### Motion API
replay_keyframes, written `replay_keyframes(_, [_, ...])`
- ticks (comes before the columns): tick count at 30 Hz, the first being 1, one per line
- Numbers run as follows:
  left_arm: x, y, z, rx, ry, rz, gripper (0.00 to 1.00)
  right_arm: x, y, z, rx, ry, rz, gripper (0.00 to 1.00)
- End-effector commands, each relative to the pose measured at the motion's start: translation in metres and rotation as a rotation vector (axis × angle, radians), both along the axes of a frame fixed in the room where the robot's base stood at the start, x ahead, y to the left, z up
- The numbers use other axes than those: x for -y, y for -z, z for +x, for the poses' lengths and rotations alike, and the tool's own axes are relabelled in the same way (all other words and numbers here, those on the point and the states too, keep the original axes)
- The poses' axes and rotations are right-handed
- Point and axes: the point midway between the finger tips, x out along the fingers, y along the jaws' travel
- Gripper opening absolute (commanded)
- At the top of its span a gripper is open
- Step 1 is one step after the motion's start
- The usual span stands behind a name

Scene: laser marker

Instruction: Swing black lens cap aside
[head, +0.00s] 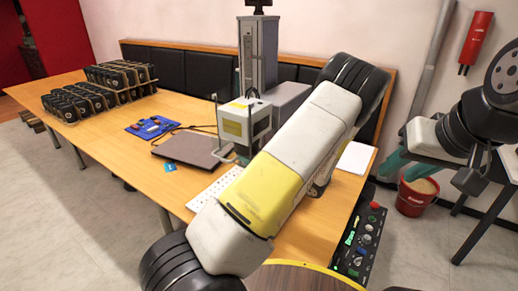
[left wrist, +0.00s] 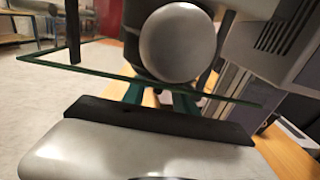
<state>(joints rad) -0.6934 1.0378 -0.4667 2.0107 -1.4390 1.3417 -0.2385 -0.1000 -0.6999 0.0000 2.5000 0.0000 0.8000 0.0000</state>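The laser marker has a tall grey column (head: 258,55) and a white and yellow head (head: 238,122) on the wooden table. In the left wrist view, a round silver-grey face (left wrist: 178,42) fills the top middle, with a clear green-edged plate (left wrist: 85,72) in front. I cannot make out a black lens cap for sure. My left gripper's teal fingers (left wrist: 158,98) stand apart just below the round face, partly covered by the dark palm edge; contact cannot be judged. In the head view my left arm hides that gripper. My right gripper (head: 396,163) is away to the right, beyond the table.
Racks of black parts (head: 75,103) stand at the far left. A red bucket (head: 415,197) and a dark control panel (head: 362,240) stand right of the table.

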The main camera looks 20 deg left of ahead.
Motion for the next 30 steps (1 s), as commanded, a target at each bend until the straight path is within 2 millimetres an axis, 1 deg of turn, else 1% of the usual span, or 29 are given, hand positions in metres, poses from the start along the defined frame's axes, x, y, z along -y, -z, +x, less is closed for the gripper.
replay_keyframes(3, [-0.0051,0.0000,0.0015,0.000,-0.001,0.000,0.34,0.0000,0.0000,0.0000,0.000,0.000,0.000,0.36])
replay_keyframes(10, [-0.0055,-0.0001,0.0018,0.000,-0.001,0.000,0.34,0.0000,0.0000,0.0000,0.000,0.000,0.000,0.36])
replay_keyframes(14, [-0.0054,-0.0001,0.0017,0.000,-0.001,0.000,0.09,0.0000,0.0000,0.0000,0.000,0.000,0.000,0.36])
replay_keyframes(15, [-0.0053,-0.0001,0.0017,0.000,-0.001,0.000,0.01,0.0000,0.0000,0.0000,0.000,0.000,0.000,0.36])
replay_keyframes(30, [-0.0051,0.0000,0.0018,0.000,0.000,0.000,0.00,0.0000,-0.0001,-0.0001,0.000,0.000,0.000,0.36])
